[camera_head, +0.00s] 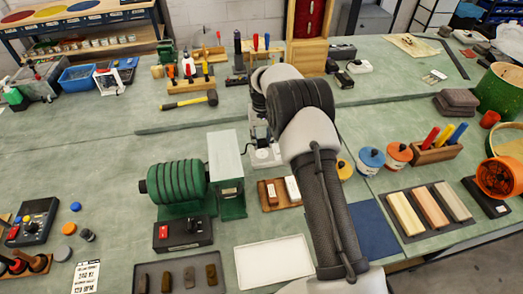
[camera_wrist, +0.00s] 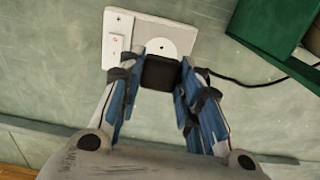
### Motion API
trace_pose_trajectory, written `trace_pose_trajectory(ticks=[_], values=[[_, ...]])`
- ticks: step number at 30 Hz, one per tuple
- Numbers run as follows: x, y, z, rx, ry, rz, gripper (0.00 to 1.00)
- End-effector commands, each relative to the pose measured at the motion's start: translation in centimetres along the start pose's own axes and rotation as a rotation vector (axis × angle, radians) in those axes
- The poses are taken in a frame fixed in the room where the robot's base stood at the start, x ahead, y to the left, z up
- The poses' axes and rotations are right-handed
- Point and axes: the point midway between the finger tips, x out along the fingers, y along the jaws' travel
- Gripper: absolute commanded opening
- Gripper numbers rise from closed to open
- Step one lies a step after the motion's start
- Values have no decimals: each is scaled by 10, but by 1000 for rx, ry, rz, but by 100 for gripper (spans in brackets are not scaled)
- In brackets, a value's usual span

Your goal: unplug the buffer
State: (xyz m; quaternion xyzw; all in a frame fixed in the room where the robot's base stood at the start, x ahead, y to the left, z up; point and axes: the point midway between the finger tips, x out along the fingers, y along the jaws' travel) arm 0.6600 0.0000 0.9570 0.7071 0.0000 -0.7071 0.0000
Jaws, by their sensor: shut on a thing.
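The buffer (camera_head: 178,182) is a green machine with a ribbed drum, standing on the bench left of my arm. In the wrist view, my gripper (camera_wrist: 160,76) is shut on a black plug (camera_wrist: 160,73), with blue-padded fingers on both sides of it. Behind the plug is a pale socket plate (camera_wrist: 118,24) with a switch on the left and a round white outlet (camera_wrist: 166,38). The plug overlaps the plate's lower edge; I cannot tell whether its pins are in the outlet. A black cord (camera_wrist: 262,84) runs to the right. In the head view, my arm hides most of the gripper.
A green housing (camera_wrist: 275,28) stands close right of the socket. In the head view, a wooden tray of small blocks (camera_head: 268,194), a black switch box (camera_head: 182,234) and a white tray (camera_head: 272,262) lie nearby. A hammer (camera_head: 188,101) lies farther back. Clear bench shows at left.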

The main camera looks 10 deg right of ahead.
Motion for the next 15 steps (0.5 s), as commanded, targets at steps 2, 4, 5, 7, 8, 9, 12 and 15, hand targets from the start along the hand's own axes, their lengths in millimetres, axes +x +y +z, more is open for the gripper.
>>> trace_pose_trajectory(ticks=[2, 4, 5, 7, 8, 9, 12, 15], values=[[-5, 0, 0, 0, 0, 0, 0], [-8, 0, 0, 0, 0, 0, 0], [-9, 0, 0, 0, 0, 0, 0], [-12, 0, 0, 0, 0, 0, 0], [-12, 0, 0, 0, 0, 0, 0], [-13, 0, 0, 0, 0, 0, 0], [-14, 0, 0, 0, 0, 0, 0], [-13, 0, 0, 0, 0, 0, 0]])
